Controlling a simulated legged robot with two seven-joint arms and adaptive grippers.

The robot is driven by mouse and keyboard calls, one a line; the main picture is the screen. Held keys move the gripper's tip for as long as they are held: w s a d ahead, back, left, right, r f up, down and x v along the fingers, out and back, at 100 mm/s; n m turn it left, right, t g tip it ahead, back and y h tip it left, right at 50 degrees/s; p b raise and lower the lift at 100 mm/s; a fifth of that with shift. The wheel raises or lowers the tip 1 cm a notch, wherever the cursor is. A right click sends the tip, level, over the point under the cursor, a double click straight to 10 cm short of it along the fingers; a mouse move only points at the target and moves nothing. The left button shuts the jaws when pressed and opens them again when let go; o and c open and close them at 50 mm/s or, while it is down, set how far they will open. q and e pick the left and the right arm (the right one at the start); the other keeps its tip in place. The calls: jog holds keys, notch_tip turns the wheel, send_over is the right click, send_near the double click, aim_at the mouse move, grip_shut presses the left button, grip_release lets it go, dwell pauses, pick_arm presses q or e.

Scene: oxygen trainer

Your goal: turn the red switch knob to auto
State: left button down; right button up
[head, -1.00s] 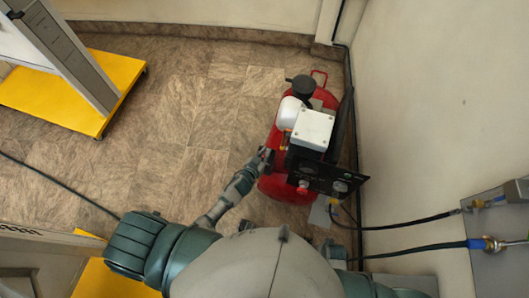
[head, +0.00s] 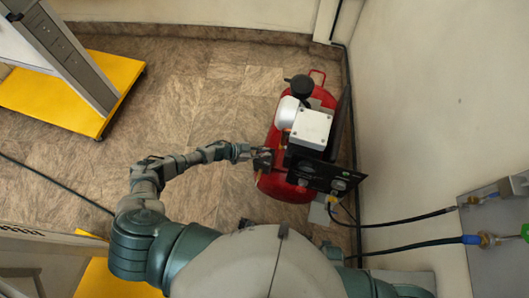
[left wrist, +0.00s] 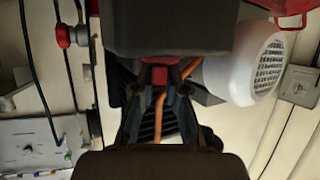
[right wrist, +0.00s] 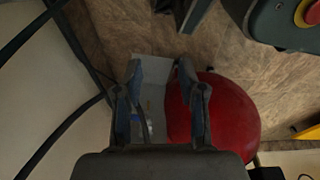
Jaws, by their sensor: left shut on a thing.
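The red switch knob (left wrist: 160,74) shows in the left wrist view under a dark box (left wrist: 165,28). My left gripper (left wrist: 162,88) is shut on the knob, with a fingertip at each side. The fingers partly cover it, and I cannot read its position marks. In the head view, my left gripper (head: 262,158) is at the left side of the red compressor (head: 290,188), and the knob is too small to make out. My right gripper (right wrist: 159,78) is open and empty beside the red tank (right wrist: 225,115) in the right wrist view.
A black panel (head: 316,176) with gauges and a white box (head: 311,128) sit on the compressor. Hoses (head: 410,221) run to a wall plate (head: 492,262) at right. A yellow-based cart (head: 95,112) stands at far left.

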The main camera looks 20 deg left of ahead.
pick_arm(q)
jog(key=m+g+b, duration=0.2)
jog(key=m+g+h+b, duration=0.1)
jog(key=shift+a+f+g, duration=0.1)
jog(key=shift+f+g, duration=0.15)
jog(key=shift+g, duration=0.05)
jog(key=m+g+b, duration=0.2)
jog(key=shift+r+m+g, duration=0.25)
jog(key=shift+m+g, duration=0.05)
jog(key=shift+g, duration=0.1)
pick_arm(e)
jog(key=w+r, duration=0.3)
jog(key=r, duration=1.2)
jog(key=shift+w+a+t, duration=0.15)
jog(key=shift+w+t, duration=0.15)
jog(key=shift+r, duration=0.1)
pick_arm(q)
jog(key=c, duration=1.2)
grip_release()
jog(key=v, duration=1.1)
jog(key=shift+a, duration=0.5)
jog(key=shift+a, duration=0.1)
pick_arm(e)
jog(key=shift+w+a, duration=0.1)
